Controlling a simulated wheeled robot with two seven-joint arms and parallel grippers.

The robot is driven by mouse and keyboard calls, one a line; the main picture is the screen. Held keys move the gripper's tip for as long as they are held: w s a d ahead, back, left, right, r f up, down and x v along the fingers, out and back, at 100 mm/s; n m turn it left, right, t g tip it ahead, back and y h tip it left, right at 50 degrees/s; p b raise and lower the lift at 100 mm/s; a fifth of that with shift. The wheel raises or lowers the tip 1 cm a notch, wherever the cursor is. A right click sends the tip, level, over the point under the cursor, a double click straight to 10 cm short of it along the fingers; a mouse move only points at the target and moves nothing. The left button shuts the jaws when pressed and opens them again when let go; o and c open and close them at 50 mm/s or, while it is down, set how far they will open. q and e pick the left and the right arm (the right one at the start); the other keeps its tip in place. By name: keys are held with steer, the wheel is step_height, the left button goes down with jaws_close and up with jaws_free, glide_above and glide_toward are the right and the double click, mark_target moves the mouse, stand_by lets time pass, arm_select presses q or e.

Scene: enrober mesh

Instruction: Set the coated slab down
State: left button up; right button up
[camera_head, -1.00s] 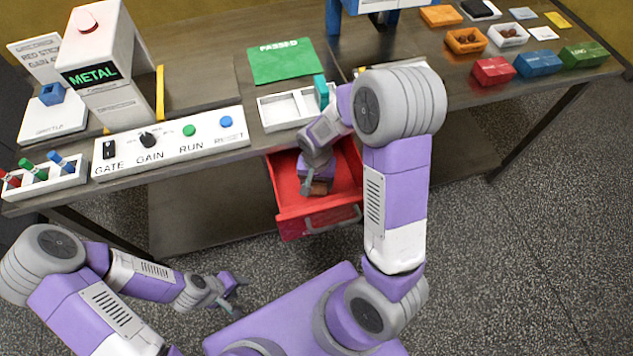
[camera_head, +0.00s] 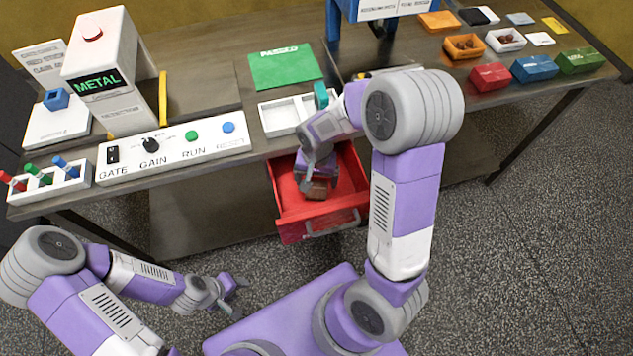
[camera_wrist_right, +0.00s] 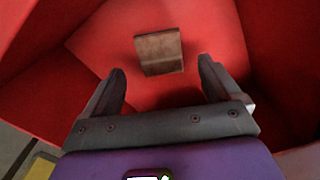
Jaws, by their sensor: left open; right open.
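The coated slab is a small brown block (camera_wrist_right: 159,52) lying on the floor of the red drawer (camera_wrist_right: 212,35) in the right wrist view. In the head view the brown slab (camera_head: 317,190) shows just below my right gripper (camera_head: 312,176), inside the open red drawer (camera_head: 292,205). My right gripper (camera_wrist_right: 160,85) is open, its two fingers apart, with the slab beyond the fingertips and not between them. My left gripper (camera_head: 240,288) is open and empty, low in front of the bench at the left.
A white divided tray (camera_head: 283,117) and a green PASSED mat (camera_head: 285,68) are on the bench behind the drawer. A control panel (camera_head: 170,148) and METAL detector (camera_head: 98,65) stand at left. Red (camera_head: 490,77), blue (camera_head: 535,68) and green (camera_head: 581,60) boxes are at right.

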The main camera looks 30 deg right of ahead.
mark_target(316, 190)
step_height(316, 190, up, 8)
steer(key=p, duration=0.2)
steer(key=shift+f, duration=0.15)
stand_by(0.4)
